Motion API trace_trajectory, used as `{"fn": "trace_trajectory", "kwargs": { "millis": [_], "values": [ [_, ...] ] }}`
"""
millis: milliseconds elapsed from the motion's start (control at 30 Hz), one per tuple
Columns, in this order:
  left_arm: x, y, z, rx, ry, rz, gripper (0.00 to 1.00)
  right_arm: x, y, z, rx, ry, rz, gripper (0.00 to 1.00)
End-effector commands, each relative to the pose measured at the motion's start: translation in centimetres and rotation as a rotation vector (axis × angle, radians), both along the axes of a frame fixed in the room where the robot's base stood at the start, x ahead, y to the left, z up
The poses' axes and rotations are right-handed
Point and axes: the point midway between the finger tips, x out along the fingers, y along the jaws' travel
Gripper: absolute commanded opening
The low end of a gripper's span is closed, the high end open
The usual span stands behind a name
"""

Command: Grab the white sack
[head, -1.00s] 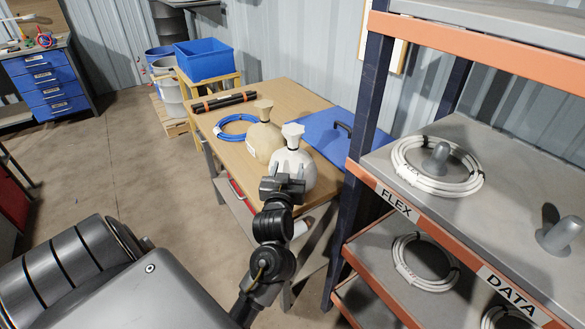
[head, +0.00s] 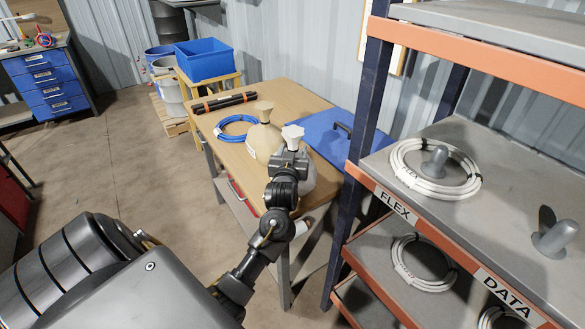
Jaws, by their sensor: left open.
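The white sack (head: 293,132) stands upright on the wooden table, with its gathered top flaring up. My left gripper (head: 290,153) is open and sits just below that flared top, at the sack's neck in the picture. The gripper and wrist cover most of the sack's body, and only its right side shows. I cannot tell whether the fingers touch the sack. My right gripper is not in view.
A beige sack (head: 264,138) stands close on the left of the white one. A blue cable coil (head: 237,119), dark tubes (head: 222,102) and a blue lidded case (head: 325,128) share the table (head: 290,94). A shelf rack (head: 410,218) with white coils stands close on the right.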

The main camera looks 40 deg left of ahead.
Motion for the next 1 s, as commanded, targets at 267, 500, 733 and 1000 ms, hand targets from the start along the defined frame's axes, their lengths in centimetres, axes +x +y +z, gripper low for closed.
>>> {"fn": "trace_trajectory", "kwargs": {
  "millis": [267, 500, 733, 1000],
  "values": [
    [0.51, 0.31, -0.06, -0.001, 0.001, 0.000, 0.53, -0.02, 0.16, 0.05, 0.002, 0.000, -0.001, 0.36],
    [0.51, 0.28, -0.05, -0.001, 0.001, -0.001, 0.27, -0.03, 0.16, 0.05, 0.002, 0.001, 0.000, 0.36],
    [0.49, 0.27, -0.05, -0.001, 0.001, -0.001, 0.00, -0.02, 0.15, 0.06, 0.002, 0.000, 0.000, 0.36],
    [0.49, 0.26, -0.06, -0.001, 0.001, -0.001, 0.00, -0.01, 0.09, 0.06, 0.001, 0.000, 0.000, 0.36]
  ]
}}
